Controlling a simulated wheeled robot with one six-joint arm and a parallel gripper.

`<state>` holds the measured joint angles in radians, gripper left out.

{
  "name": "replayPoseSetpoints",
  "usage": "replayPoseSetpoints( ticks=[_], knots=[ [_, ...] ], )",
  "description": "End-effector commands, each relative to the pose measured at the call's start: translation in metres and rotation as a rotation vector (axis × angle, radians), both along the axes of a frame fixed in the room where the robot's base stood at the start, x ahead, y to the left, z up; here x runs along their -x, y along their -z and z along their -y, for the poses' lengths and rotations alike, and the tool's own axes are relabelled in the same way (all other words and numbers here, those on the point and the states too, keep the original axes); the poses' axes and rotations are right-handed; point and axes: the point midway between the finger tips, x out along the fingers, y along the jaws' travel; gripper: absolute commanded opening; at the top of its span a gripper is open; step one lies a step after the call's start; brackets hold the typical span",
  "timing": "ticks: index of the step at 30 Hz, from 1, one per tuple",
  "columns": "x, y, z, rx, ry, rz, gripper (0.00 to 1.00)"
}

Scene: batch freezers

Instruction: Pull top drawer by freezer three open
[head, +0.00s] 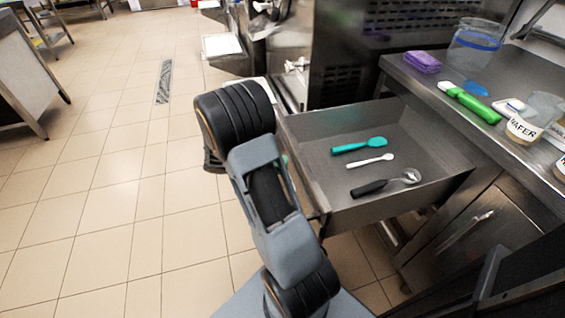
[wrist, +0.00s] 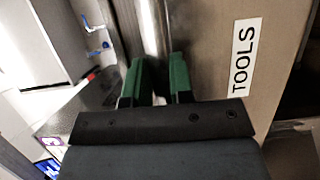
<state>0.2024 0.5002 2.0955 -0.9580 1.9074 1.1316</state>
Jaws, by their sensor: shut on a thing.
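The top drawer (head: 340,212) stands pulled out from the steel counter, its inside in full view in the head view. A teal spatula (head: 358,146), a small white spoon (head: 371,161) and a black-handled scoop (head: 386,182) lie in it. In the wrist view the drawer front (wrist: 210,55) bears a TOOLS label (wrist: 244,58). My gripper (wrist: 160,72) has its green fingers at the drawer's metal handle (wrist: 149,25) and is shut on it.
The counter top (head: 405,72) holds a purple sponge pack (head: 423,62), a green-handled tool (head: 470,101), and a labelled tub (head: 525,128). A closed cabinet door (head: 470,225) is below. Open tiled floor (head: 110,190) lies to the left. A dark machine (head: 370,45) stands behind the drawer.

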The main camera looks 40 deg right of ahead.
Motion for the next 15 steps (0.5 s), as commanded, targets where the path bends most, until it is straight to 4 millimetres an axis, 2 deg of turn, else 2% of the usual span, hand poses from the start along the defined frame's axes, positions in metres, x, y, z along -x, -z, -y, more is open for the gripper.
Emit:
replayPoseSetpoints(
  ticks=[11, 12, 15],
  knots=[
    [-0.0006, 0.0002, -0.0009, -0.001, 0.001, 0.001, 0.0],
    [-0.0007, 0.0002, -0.0009, -0.001, 0.001, 0.001, 0.25],
    [-0.0007, 0.0001, -0.0009, -0.001, 0.0, 0.001, 0.35]
  ],
)
